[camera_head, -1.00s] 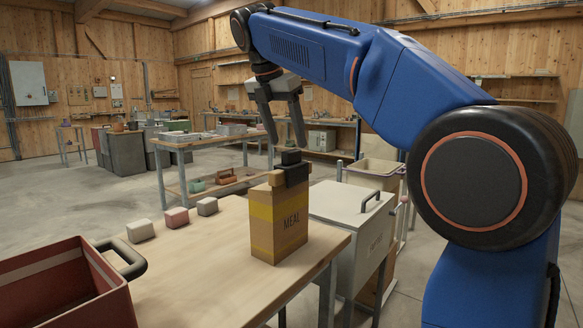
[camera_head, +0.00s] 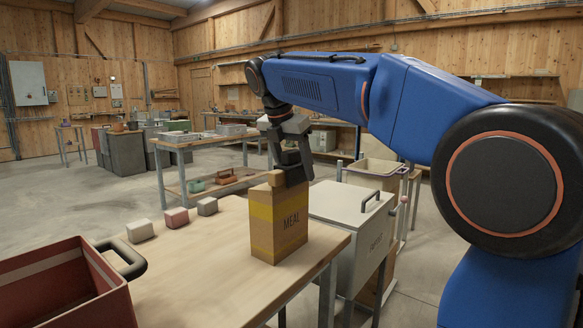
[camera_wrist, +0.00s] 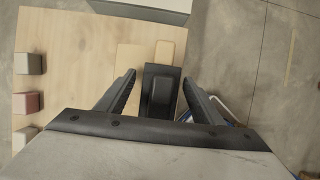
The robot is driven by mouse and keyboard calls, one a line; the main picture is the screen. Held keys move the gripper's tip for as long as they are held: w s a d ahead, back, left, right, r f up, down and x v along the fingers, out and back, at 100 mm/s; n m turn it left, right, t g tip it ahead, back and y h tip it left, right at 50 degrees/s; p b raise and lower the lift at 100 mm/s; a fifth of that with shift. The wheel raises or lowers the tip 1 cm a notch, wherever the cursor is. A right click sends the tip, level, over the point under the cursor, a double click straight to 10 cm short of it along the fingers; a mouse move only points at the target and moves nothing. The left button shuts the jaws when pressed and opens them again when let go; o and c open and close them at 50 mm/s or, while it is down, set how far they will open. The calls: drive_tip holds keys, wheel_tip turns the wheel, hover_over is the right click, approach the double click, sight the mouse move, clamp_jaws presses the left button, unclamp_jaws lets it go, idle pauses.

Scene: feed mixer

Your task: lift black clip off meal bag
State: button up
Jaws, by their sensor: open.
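The meal bag (camera_head: 279,224) is a brown, box-like bag with a yellow band and the word MEAL, upright near the right edge of the wooden table. The black clip (camera_head: 292,165) sits on its top, partly hidden by my gripper. My gripper (camera_head: 291,176) points down over the bag top with its fingers around the clip. In the wrist view the black clip (camera_wrist: 159,92) lies between the two open fingers, with a gap visible on each side. The bag's tan top (camera_wrist: 130,59) shows beside the clip.
A red bin (camera_head: 65,290) with a dark handle stands at the table's front left. A white lidded box (camera_head: 345,215) stands just right of the table.

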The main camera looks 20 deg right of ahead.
drive_tip(key=shift+c, duration=0.2)
drive_tip(key=c, duration=1.1)
drive_tip(key=shift+r, duration=0.15)
drive_tip(key=shift+r, duration=7.4)
